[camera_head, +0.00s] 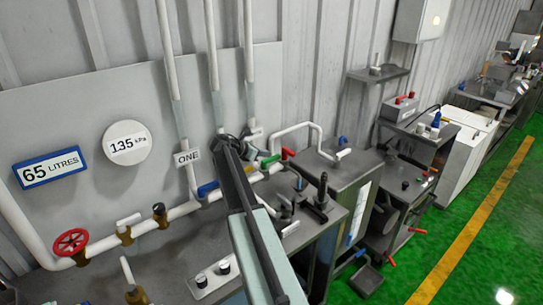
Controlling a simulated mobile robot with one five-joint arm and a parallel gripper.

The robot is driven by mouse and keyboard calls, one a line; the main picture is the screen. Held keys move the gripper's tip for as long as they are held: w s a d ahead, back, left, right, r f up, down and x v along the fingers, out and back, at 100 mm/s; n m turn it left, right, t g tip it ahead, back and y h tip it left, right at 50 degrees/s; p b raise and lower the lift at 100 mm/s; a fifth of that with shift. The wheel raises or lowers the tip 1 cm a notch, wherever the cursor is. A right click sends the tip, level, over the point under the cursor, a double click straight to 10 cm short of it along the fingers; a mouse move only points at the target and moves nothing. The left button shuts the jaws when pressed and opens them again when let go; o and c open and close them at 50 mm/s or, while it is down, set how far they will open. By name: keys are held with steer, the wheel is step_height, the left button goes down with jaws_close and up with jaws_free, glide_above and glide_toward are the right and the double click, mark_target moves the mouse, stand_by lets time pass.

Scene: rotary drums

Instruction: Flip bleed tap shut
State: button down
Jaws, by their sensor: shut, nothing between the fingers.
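My gripper (229,143) is shut and empty, at the end of my arm, which reaches up from the bottom middle. It is in front of the back panel, near the pipework right of the sign "ONE" (187,157). Several small tap levers sit along the pipes: a blue one (208,188) left of my arm, and a green one (270,160) and a red one (289,152) right of it. A white lever (128,220) sits on a brass body at left. No label tells which one is the bleed tap. My arm hides part of the pipe.
A red handwheel (71,242) is on the pipe at lower left. Grey cabinets (340,185) with fittings stand at right. The green floor (475,240) beyond is open.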

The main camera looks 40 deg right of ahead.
steer(key=b, duration=0.4)
glide_toward(289, 154)
step_height(289, 154, down, 4)
steer(key=d, duration=0.4)
steer(key=d+p, duration=0.1)
steer(key=shift+s+d+r, duration=0.3)
steer(key=shift+r, duration=0.05)
steer(key=shift+a, duration=0.1)
